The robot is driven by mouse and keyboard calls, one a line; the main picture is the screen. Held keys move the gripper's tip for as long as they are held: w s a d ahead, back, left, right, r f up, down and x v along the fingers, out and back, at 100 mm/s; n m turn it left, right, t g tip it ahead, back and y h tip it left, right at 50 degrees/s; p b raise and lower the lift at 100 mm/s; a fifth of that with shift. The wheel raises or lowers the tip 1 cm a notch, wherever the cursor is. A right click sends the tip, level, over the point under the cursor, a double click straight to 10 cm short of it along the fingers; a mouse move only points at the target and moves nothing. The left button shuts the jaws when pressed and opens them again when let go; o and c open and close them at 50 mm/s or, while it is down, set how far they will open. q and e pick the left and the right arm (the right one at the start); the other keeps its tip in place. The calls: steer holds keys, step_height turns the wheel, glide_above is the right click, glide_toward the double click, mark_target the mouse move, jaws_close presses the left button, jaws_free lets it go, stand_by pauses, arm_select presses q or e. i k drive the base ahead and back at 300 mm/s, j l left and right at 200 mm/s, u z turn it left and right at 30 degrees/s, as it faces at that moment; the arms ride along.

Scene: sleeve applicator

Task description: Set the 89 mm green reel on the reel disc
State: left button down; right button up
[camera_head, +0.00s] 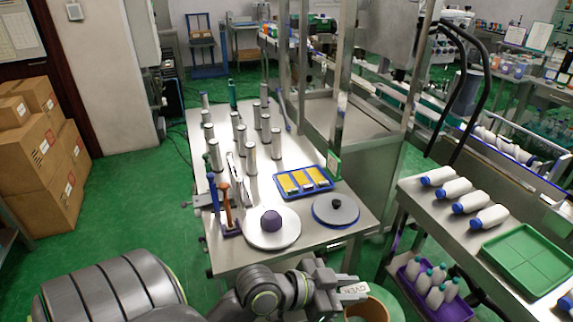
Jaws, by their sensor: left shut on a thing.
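A pale round disc (257,238) with a purple dome at its middle lies flat on the near part of the steel table. To its right lies a grey disc (322,212) with a blue rim and a black knob. I cannot tell for sure which is the reel disc. My left gripper (352,291) is beyond the table's near edge, in front of the discs and apart from them. My right gripper is out of view.
Several metal cylinders (249,158) stand on the table (300,258). A blue tray (304,193) with yellow pieces lies behind the discs. Blue and orange upright tools (226,207) stand left. A bench (437,206) with white bottles stands right.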

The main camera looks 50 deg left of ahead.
mark_target(271, 224)
steer(key=i, duration=1.05)
steer(key=i+u, duration=0.25)
steer(key=i+l+u, duration=0.1)
steer(key=u, duration=0.2)
steer(key=i+u, duration=0.1)
steer(key=u, duration=1.65)
